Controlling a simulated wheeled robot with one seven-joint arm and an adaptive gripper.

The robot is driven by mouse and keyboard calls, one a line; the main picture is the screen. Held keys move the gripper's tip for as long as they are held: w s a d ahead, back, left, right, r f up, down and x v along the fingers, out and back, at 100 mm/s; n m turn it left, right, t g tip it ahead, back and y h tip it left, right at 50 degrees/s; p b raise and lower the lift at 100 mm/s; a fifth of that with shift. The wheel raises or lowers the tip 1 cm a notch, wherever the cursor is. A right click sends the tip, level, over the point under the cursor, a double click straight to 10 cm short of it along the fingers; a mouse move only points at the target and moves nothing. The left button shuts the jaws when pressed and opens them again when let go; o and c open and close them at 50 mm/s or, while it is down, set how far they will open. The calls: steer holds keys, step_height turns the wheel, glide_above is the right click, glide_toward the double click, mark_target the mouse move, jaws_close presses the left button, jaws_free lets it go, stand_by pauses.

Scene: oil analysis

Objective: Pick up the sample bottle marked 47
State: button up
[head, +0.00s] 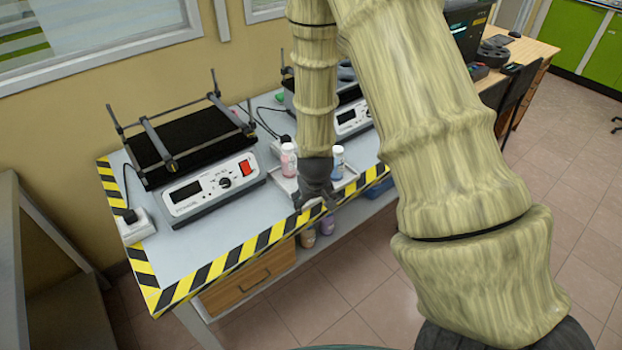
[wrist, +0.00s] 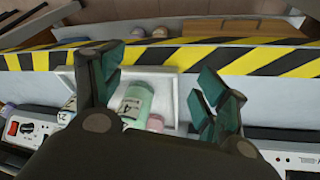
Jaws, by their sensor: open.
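My gripper (head: 318,197) is open and low over the near edge of a white tray (head: 347,180) on the bench. In the wrist view, the open fingers (wrist: 160,78) are wide apart, with a green bottle (wrist: 137,101) between them, closer to the left finger. Its white label shows a 4; the rest of the marking is hidden or unclear. A pink bottle (wrist: 155,123) is beside it, partly covered by my gripper. In the head view a pink bottle (head: 289,162) and a blue bottle (head: 338,161), both white-capped, stand either side of my arm. The green bottle is hidden there.
A shaker with a black platform (head: 190,145) stands left on the bench, and another (head: 350,117) stands behind the tray. The bench edge has yellow-black tape (head: 235,259). More bottles (head: 308,237) sit on a lower shelf. The front left bench top is clear.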

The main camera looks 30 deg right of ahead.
steer(key=w+d+r+m+t, duration=0.1)
steer(key=w+d+r, duration=0.15)
steer(key=r, duration=0.25)
steer(key=w+d+r, duration=0.1)
steer(key=w+r, duration=0.3)
steer(key=r, duration=0.1)
steer(key=p+x, duration=0.1)
steer(key=x, duration=0.3)
steer(key=shift+d+f, duration=0.1)
steer(key=shift+s+p+x, duration=0.15)
steer(key=shift+p+x, duration=0.15)
steer(key=shift+x, duration=0.75)
steer(key=shift+s+p+x, duration=0.15)
steer(key=shift+p+x, duration=0.15)
steer(key=shift+x, duration=1.75)
steer(key=c, duration=1.2)
